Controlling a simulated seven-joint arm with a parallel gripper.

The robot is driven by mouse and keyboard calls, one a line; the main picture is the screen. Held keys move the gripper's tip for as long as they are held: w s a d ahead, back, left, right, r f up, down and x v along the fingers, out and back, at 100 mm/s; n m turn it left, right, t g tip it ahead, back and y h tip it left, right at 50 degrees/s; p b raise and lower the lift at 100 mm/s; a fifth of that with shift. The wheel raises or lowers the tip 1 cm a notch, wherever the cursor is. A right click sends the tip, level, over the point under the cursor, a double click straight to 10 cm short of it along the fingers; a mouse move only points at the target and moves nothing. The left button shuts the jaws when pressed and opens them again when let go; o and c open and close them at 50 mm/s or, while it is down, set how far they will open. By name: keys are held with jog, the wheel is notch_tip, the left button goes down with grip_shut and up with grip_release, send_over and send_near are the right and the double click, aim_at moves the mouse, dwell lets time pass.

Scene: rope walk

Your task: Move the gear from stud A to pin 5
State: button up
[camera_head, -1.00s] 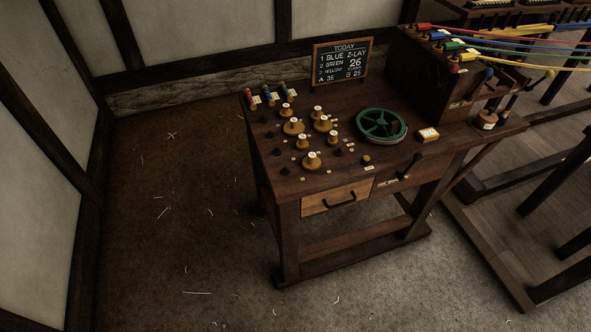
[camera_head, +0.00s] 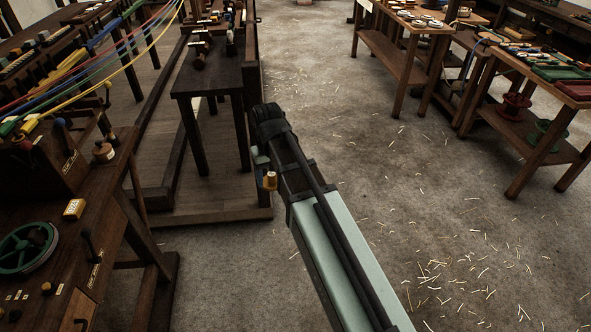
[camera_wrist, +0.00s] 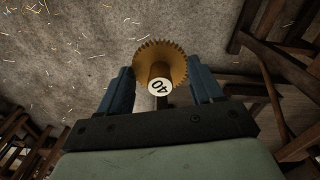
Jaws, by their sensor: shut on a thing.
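A brass-coloured toothed gear (camera_wrist: 178,50) sits between the blue fingers of my gripper (camera_wrist: 162,84) in the wrist view. Its hub has a white end with a number that looks like 40. My gripper is shut on this gear. In the head view my gripper (camera_head: 262,165) is over the floor to the right of the wooden gear bench, and the gear shows small and orange (camera_head: 270,182), hanging clear of any surface. Stud A and pin 5 cannot be made out; most of the bench's peg area is outside the head view.
The wooden bench (camera_head: 118,190) is at the left edge, with a green handwheel (camera_head: 28,247), a lever (camera_head: 88,243) and a pale yellow block (camera_head: 74,209). A dark stand (camera_head: 208,80) is behind my arm. Tables (camera_head: 410,45) stand at the right. Open, straw-strewn floor lies between.

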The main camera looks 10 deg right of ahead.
jog(key=s+a+n, duration=0.2)
jog(key=s+a, duration=0.3)
jog(key=a, duration=0.5)
jog(key=s+a+n, duration=0.2)
jog(key=s+a, duration=0.3)
jog(key=a, duration=0.6)
jog(key=s+a+n, duration=0.2)
jog(key=s+a, duration=0.3)
jog(key=a, duration=0.5)
jog(key=s+a+r+n, duration=0.1)
jog(key=s+a+n, duration=0.1)
jog(key=s+a, duration=0.9)
jog(key=s+a+r+n, duration=0.1)
jog(key=s+a, duration=0.9)
jog(key=s, duration=0.3)
jog(key=s+a+r+n, duration=0.1)
jog(key=s+a+n, duration=0.1)
jog(key=s+a, duration=0.9)
jog(key=shift+s+a+n, duration=0.3)
jog(key=shift+s+a, duration=0.05)
jog(key=shift+s, duration=0.3)
jog(key=shift+d+m, duration=0.15)
jog(key=shift+m, duration=0.75)
jog(key=shift+f, duration=0.3)
jog(key=shift+f, duration=2.7)
